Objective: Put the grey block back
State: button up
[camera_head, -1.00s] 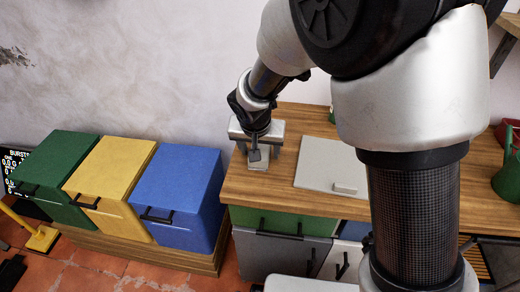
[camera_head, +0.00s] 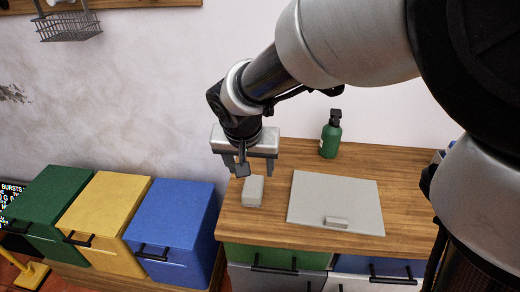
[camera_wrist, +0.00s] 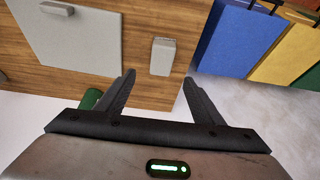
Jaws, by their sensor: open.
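The grey block (camera_head: 253,191) stands on the wooden counter, near its left end and left of a flat grey panel. It also shows in the wrist view (camera_wrist: 163,57), beyond my fingertips and roughly between them. My gripper (camera_head: 257,172) is open and empty, above and behind the block in the head view. In the wrist view my gripper (camera_wrist: 158,78) has its two fingers spread wide, apart from the block.
The flat grey panel (camera_head: 315,197) with a small handle lies on the counter (camera_head: 392,205). A green bottle (camera_head: 331,134) stands at the back. Blue (camera_head: 172,219), yellow (camera_head: 107,219) and green (camera_head: 48,205) bins stand left of the counter. A wire basket (camera_head: 72,25) hangs above.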

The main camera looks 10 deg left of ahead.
jog(key=s+d+r, duration=0.5)
jog(key=d+r, duration=0.4)
jog(key=d, duration=0.4)
jog(key=s+d+r+t, duration=0.1)
jog(key=s+d, duration=0.8)
jog(key=s, duration=0.1)
jog(key=shift+s+d+r, duration=0.3)
jog(key=shift+d+r, duration=0.05)
jog(key=shift+r, duration=0.05)
